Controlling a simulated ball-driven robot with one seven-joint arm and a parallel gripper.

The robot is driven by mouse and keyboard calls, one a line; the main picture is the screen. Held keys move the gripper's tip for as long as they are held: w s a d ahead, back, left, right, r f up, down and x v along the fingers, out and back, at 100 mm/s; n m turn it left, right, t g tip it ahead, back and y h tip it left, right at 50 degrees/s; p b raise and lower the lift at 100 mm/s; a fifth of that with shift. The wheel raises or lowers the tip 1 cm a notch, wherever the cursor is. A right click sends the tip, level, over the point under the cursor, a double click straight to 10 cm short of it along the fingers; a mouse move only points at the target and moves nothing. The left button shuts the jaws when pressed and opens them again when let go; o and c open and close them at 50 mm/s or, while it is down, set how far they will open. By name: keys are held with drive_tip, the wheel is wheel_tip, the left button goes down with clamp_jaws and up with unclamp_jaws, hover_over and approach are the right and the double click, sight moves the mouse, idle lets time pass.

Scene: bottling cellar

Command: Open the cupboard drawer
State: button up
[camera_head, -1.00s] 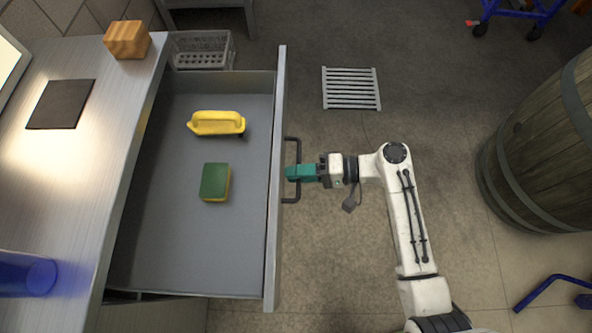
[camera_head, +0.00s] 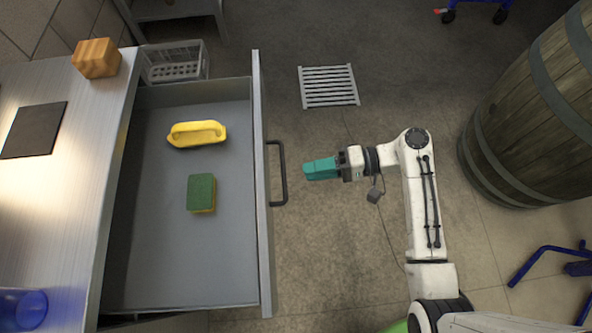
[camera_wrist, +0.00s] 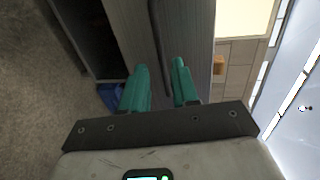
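The cupboard drawer (camera_head: 235,270) stands pulled well out from under the counter. Inside it lie a yellow-handled brush (camera_head: 196,133) and a green and yellow sponge (camera_head: 201,193). Its dark bar handle (camera_head: 283,172) is on the front, facing my arm. My gripper (camera_head: 306,171), with teal fingers, is to the right of the handle, with a small gap between them. In the wrist view the two fingers (camera_wrist: 159,66) are apart with nothing between them, and the handle (camera_wrist: 158,38) shows beyond their tips.
The counter (camera_head: 60,220) on the left holds a wooden block (camera_head: 97,58), a dark mat (camera_head: 34,130) and a blue glass (camera_head: 24,309). A grey crate (camera_head: 174,62) stands behind the drawer. A barrel (camera_head: 530,120) stands at right; a floor grate (camera_head: 328,86) lies at the back. The floor around my gripper is clear.

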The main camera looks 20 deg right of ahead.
drive_tip(key=shift+v, duration=1.45)
